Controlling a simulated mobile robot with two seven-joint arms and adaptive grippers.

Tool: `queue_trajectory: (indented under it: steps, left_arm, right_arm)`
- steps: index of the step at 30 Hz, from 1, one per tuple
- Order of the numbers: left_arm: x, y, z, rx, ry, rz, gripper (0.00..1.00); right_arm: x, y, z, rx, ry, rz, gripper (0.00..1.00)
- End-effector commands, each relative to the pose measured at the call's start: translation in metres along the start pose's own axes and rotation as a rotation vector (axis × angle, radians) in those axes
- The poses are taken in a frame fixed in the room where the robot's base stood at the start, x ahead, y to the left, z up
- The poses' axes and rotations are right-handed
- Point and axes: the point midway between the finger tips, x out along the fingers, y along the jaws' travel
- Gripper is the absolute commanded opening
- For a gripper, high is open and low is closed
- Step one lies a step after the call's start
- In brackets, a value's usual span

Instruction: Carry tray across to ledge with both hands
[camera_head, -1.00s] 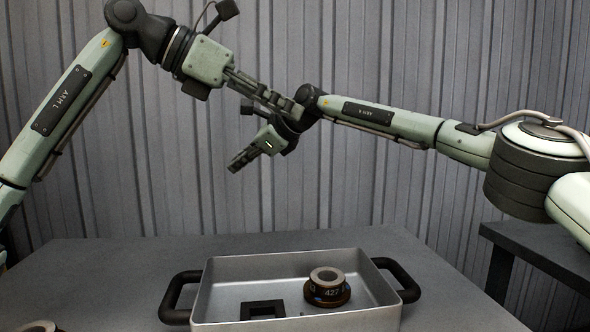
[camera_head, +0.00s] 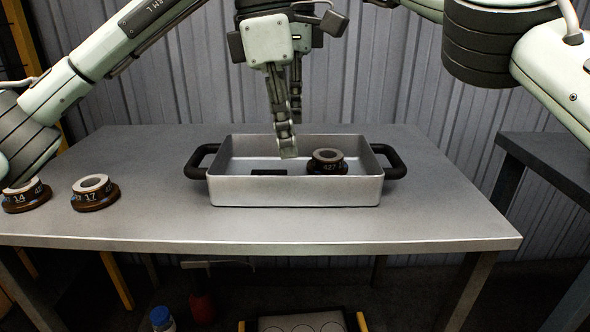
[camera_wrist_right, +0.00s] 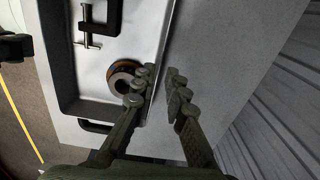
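The grey metal tray (camera_head: 295,190) stands on the grey table, with a black handle at each end. A ring mould marked 427 (camera_head: 327,162) and a flat dark piece (camera_head: 269,172) lie in it. The right wrist view shows my right gripper (camera_wrist_right: 162,72) open and empty above the tray's long wall, near the ring mould (camera_wrist_right: 124,82). The tray's handles (camera_head: 200,162) (camera_head: 393,162) are untouched.
Two ring moulds, 14 (camera_head: 26,195) and 17 (camera_head: 95,193), stand at the table's left. A dark surface (camera_head: 548,158) stands right of the table, across a gap. The table's right part (camera_head: 450,205) is clear. A ribbed wall rises behind.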

Motion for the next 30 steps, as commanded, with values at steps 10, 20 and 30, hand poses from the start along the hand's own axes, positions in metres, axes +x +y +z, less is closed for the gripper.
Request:
queue_trajectory:
  steps: [10,20,30]
  left_arm:
    - [0.032,-0.001,0.000,0.000,-0.003,-0.005,0.08]
    - [0.073,0.000,0.000,-0.001,-0.002,-0.001,0.08]
    - [0.078,0.000,0.000,-0.001,-0.003,0.000,0.08]
  right_arm:
    - [0.031,0.000,0.000,-0.002,0.000,0.002,0.13]
    - [0.072,0.000,0.001,0.000,-0.003,0.000,0.13]
    - [0.079,0.000,0.000,0.001,-0.003,0.000,0.13]
